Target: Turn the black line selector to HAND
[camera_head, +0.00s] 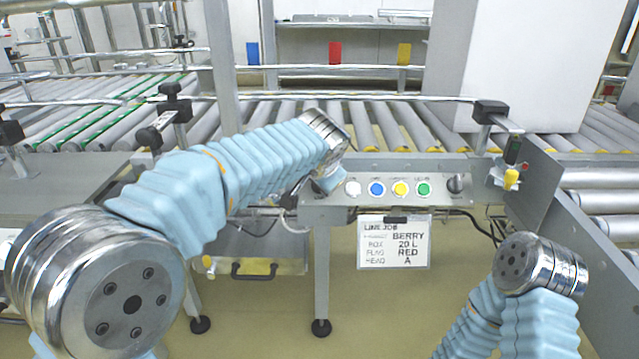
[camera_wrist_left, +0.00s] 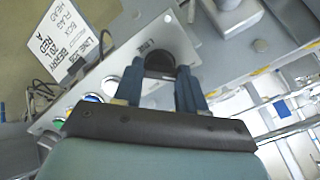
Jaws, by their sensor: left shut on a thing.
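A black round selector knob (camera_wrist_left: 160,60) on the grey control panel (camera_wrist_left: 118,70) sits between the two dark blue fingers of my left gripper (camera_wrist_left: 160,72) in the left wrist view. The fingers are shut on it, one on each side. In the head view my left wrist covers this left end of the panel (camera_head: 384,203) and hides the knob. Another black knob (camera_head: 455,184) shows uncovered at the panel's right end. My right arm is at the lower right of the head view; its gripper is out of view.
White (camera_head: 352,188), blue (camera_head: 376,189), yellow (camera_head: 400,189) and green (camera_head: 424,189) buttons line the panel. Below hangs a job card (camera_head: 393,243) reading BERRY, 20 L, RED, A. Roller conveyors (camera_head: 380,125) lie behind. A yellow-tipped part (camera_head: 510,179) stands right of the panel.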

